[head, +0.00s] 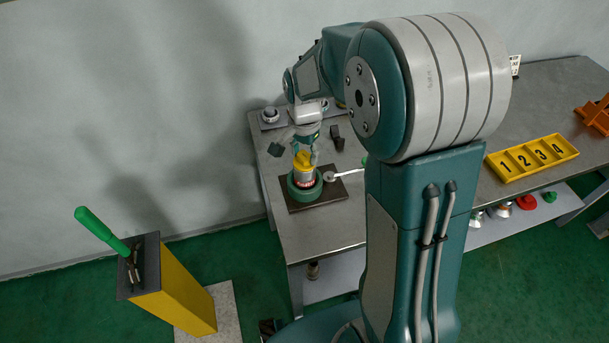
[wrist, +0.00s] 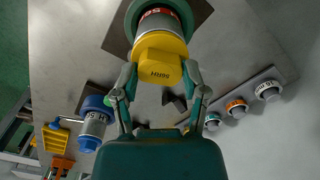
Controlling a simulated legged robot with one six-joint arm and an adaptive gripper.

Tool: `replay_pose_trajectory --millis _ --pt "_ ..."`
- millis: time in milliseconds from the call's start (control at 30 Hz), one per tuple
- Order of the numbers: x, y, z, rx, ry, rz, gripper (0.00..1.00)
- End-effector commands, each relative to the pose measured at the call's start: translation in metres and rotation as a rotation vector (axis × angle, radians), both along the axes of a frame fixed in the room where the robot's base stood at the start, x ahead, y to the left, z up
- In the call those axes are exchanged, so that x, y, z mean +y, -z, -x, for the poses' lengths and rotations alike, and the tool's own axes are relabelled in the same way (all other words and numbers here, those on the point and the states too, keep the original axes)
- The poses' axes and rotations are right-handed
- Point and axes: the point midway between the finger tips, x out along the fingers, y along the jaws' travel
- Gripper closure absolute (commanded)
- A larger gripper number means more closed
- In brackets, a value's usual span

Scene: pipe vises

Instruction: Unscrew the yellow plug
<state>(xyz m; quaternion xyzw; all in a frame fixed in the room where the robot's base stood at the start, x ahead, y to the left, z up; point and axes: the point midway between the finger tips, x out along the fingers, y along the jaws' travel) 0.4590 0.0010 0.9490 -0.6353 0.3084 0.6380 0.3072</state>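In the head view the plug (head: 303,159) is directly under my gripper (head: 305,151). In the wrist view my gripper's fingers (wrist: 160,74) stand on both sides of the plug, with their tips very close to its sides. Whether they press on it or leave a small gap is not clear.
A white-ended lever (head: 345,174) sticks out right of the vise. Small dark blocks (head: 338,139) lie behind it. Capped fittings (wrist: 237,107) stand along the back edge. A yellow numbered tray (head: 532,158) is at the right. A yellow post (head: 172,285) with a green handle stands left.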

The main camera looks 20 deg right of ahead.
Motion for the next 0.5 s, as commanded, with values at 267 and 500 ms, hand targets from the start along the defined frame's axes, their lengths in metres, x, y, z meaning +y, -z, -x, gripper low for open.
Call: replay_pose_trajectory --millis 267,500 --pt "0.0000 0.0009 0.0003 0.001 -0.021 0.000 1.00" --pt "0.0001 0.0011 0.0006 0.001 -0.277 -0.001 1.00"
